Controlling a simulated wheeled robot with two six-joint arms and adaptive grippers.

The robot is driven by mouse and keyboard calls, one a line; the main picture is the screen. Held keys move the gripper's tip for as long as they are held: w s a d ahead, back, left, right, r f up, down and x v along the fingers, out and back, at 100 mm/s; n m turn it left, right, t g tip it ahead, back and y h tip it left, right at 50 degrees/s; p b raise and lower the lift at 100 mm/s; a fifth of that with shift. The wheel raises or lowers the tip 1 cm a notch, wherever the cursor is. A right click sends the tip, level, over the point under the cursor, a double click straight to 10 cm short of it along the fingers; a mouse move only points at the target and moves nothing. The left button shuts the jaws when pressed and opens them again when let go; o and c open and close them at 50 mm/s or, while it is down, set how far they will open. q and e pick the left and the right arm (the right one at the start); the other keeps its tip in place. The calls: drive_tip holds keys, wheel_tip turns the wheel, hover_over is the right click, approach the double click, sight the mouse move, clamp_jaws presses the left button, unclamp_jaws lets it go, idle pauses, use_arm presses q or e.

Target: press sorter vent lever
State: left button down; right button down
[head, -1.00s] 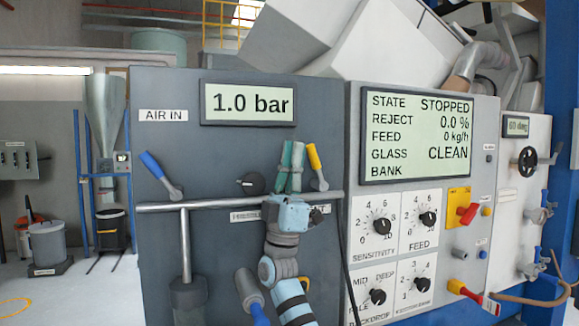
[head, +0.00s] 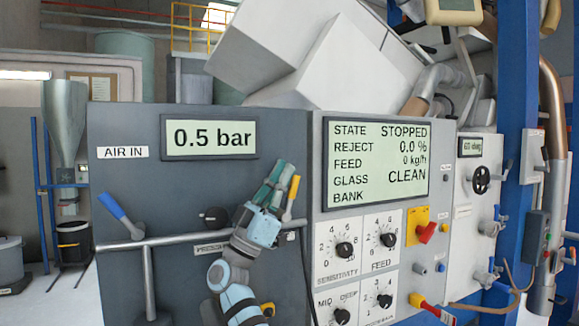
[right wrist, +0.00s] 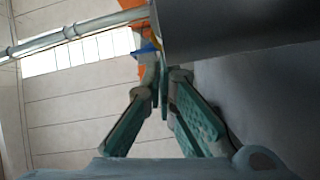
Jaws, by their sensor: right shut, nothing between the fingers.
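A yellow-handled lever (head: 293,192) stands on the grey AIR IN panel (head: 120,185), its top tilted slightly right. A blue-handled lever (head: 120,214) is at the panel's left, tilted up-left. I cannot read a label that names either as the vent lever. My right gripper (head: 281,172) is shut and empty, its green-padded fingers pointing up just left of the yellow handle. I cannot tell if they touch it. The right wrist view shows the fingertips (right wrist: 163,76) together. A display (head: 209,137) above reads 0.5 bar. My left gripper is not in view.
A horizontal rail (head: 185,240) runs across the panel front, behind my right arm. A black knob (head: 214,217) sits left of the gripper. To the right is a control panel with a screen (head: 377,163) reading STOPPED, several dials and a red switch (head: 427,232).

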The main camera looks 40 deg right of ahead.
drive_tip(key=shift+s+d+r+y+p, duration=0.3)
drive_tip(key=shift+d+y+p, duration=0.4)
drive_tip(key=shift+p, duration=0.4)
drive_tip(key=shift+s+d+f+p, duration=0.1)
drive_tip(key=shift+d+f+p, duration=0.25)
drive_tip(key=shift+d, duration=0.15)
